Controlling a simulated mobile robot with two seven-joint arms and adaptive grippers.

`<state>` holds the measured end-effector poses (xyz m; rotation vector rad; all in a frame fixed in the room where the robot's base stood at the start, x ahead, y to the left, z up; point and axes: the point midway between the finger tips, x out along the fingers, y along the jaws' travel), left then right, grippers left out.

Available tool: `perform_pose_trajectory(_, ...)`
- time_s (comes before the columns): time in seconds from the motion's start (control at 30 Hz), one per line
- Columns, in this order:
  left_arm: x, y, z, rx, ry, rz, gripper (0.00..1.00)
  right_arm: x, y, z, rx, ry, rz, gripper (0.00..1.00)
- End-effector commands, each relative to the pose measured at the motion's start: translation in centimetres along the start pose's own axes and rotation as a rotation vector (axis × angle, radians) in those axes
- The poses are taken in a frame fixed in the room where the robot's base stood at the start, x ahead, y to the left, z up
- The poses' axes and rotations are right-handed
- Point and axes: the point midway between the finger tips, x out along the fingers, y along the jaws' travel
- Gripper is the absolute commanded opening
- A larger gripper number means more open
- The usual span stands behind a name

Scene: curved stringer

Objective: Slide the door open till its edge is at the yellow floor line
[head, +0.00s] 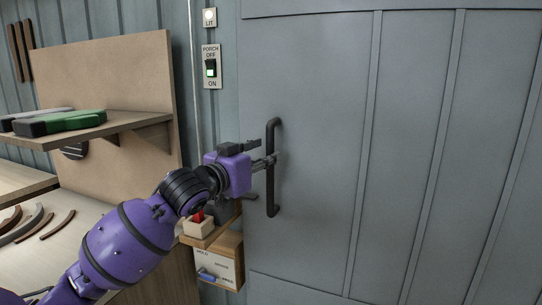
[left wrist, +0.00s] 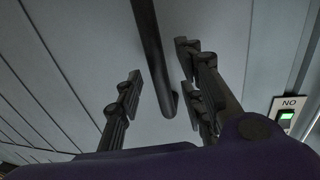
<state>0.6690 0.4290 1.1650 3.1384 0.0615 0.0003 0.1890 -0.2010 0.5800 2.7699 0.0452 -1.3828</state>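The door (head: 325,215) is a large grey ribbed panel filling the right of the head view. Its black vertical bar handle (head: 271,195) is near its left side. My left gripper (head: 268,153) is at the handle's middle. In the left wrist view the handle (left wrist: 150,45) runs between the spread fingers, with gaps on both sides, so the gripper is open around it, not closed on it. The door's foot and the yellow floor line are out of view. My right gripper is not in view.
A switch plate (head: 211,66) with a green-lit switch is on the wall left of the door. A box with papers (head: 219,264) and a small ledge with a red button (head: 198,217) sit below my left wrist. A shelf (head: 95,128) with green-and-black tools and a workbench (head: 75,245) stand at left.

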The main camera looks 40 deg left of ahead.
Motion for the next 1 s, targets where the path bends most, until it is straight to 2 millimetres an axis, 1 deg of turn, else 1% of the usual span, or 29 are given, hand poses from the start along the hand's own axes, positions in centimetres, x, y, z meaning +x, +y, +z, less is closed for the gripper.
perform_pose_trajectory(0.03, 0.8, 0.0, -0.1, 0.001, 0.002, 0.0, 0.36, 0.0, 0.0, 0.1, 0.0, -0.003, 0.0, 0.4)
perform_pose_trajectory(0.1, 1.8, 0.0, -0.1, 0.001, 0.002, 0.0, 0.36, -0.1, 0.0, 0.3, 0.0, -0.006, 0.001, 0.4)
perform_pose_trajectory(0.23, 2.9, 0.0, 0.0, 0.002, 0.001, 0.0, 0.36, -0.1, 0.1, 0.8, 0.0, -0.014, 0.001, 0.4)
perform_pose_trajectory(0.33, 3.3, 0.0, 0.0, 0.002, 0.0, -0.001, 0.36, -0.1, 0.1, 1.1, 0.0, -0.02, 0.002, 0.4)
perform_pose_trajectory(0.57, 3.3, 0.0, 0.0, 0.002, 0.0, 0.0, 0.36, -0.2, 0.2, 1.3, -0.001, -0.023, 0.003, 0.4)
perform_pose_trajectory(0.83, 3.3, 0.0, 0.1, 0.002, 0.0, 0.0, 0.0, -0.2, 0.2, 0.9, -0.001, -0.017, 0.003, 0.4)
perform_pose_trajectory(1.0, 3.3, 0.0, 0.1, 0.002, 0.0, 0.0, 0.0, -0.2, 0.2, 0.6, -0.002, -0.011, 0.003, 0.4)
